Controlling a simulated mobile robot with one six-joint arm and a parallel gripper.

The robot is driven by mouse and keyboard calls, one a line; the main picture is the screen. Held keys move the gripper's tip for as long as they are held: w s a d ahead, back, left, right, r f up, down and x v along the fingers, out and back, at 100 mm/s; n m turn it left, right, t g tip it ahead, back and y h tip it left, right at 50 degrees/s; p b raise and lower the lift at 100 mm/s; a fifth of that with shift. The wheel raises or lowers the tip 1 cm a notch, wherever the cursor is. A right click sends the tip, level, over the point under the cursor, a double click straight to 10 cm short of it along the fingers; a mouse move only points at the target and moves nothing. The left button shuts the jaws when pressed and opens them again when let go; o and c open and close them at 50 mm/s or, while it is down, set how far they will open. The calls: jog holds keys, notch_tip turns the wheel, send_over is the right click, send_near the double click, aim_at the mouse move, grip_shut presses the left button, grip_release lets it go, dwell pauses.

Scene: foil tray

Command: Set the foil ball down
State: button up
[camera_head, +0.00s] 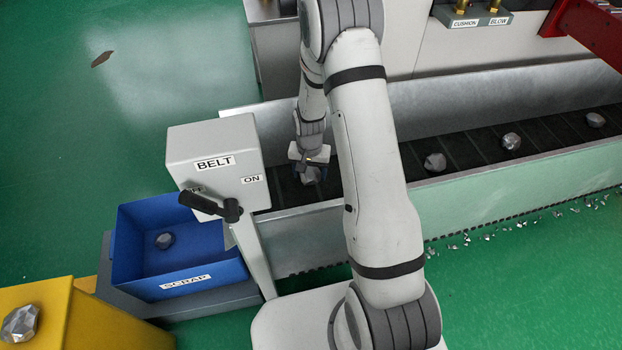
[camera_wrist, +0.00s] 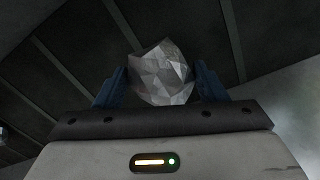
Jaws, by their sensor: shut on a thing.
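My gripper (camera_wrist: 160,90) is shut on a crumpled silver foil ball (camera_wrist: 160,72), with one blue finger on each side of it. In the head view the held foil ball (camera_head: 310,175) shows below my gripper (camera_head: 311,163), over the dark belt (camera_head: 460,150) just right of the belt control box. The belt's slats show behind the ball in the wrist view. I cannot tell whether the ball touches the belt.
More foil balls lie along the belt, one nearby (camera_head: 435,162). The BELT box (camera_head: 215,150) with a black lever stands close left. A blue SCRAP bin (camera_head: 180,260) holds a grey lump (camera_head: 165,240). A yellow box (camera_head: 75,310) with a foil lump (camera_head: 20,323) is front left.

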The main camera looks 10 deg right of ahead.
aim_at(310, 179)
jog(key=shift+f+b, duration=0.35)
jog(key=shift+f, duration=1.45)
jog(key=shift+f, duration=0.15)
jog(key=o, duration=1)
notch_tip(310, 179, up, 12)
jog(key=p, duration=0.2)
jog(key=shift+p, duration=0.3)
jog(key=s+r+n+t, duration=0.1)
jog(key=s+r+n, duration=0.3)
jog(key=s+r, duration=1.8)
jog(key=shift+s+d+r, duration=0.15)
jog(key=shift+s+r, duration=0.25)
jog(key=shift+s, duration=0.05)
